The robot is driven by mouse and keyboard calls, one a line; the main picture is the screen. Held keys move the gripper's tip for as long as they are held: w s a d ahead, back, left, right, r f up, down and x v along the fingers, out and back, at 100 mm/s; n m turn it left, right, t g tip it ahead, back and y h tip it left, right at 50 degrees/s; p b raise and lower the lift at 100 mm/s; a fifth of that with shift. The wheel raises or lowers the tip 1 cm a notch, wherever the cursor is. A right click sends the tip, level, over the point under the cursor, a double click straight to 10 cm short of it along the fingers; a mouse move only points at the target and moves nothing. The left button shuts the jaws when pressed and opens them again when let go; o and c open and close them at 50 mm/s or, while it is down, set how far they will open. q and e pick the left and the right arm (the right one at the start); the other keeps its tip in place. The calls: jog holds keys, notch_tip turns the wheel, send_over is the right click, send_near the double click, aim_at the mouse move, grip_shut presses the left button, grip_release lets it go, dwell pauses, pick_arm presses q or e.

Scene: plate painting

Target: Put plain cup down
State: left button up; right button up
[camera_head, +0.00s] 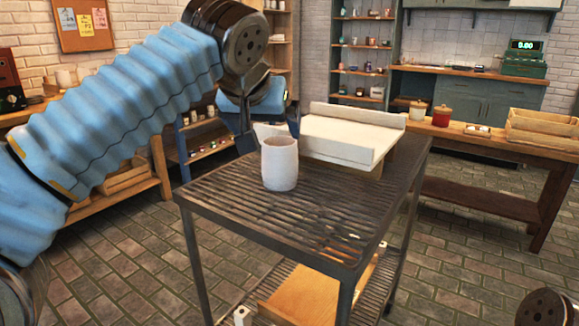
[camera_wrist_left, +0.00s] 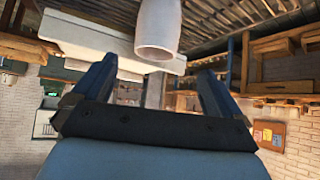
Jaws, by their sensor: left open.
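The plain cup (camera_head: 280,166), off-white, stands upright on the dark slatted metal table (camera_head: 330,205), near its left side. My left gripper (camera_head: 246,138) is behind and left of the cup in the head view, partly hidden. In the left wrist view the picture is upside down and the cup (camera_wrist_left: 158,30) shows beyond my open fingertips (camera_wrist_left: 157,68), apart from them. Nothing is visibly held between the fingers. My right gripper is out of view.
A white tray-like board (camera_head: 345,134) with raised edges sits on the table behind the cup. A small white piece (camera_head: 266,131) shows beside the gripper; I cannot tell what it is. The front of the tabletop is clear. A wooden box (camera_head: 305,296) lies on the lower shelf.

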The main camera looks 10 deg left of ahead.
aim_at(279, 152)
pick_arm(q)
jog(key=x, duration=1.3)
jog(key=shift+d+r, duration=0.15)
jog(key=shift+d, duration=0.05)
jog(key=shift+r, duration=0.1)
jog(key=c, duration=1.2)
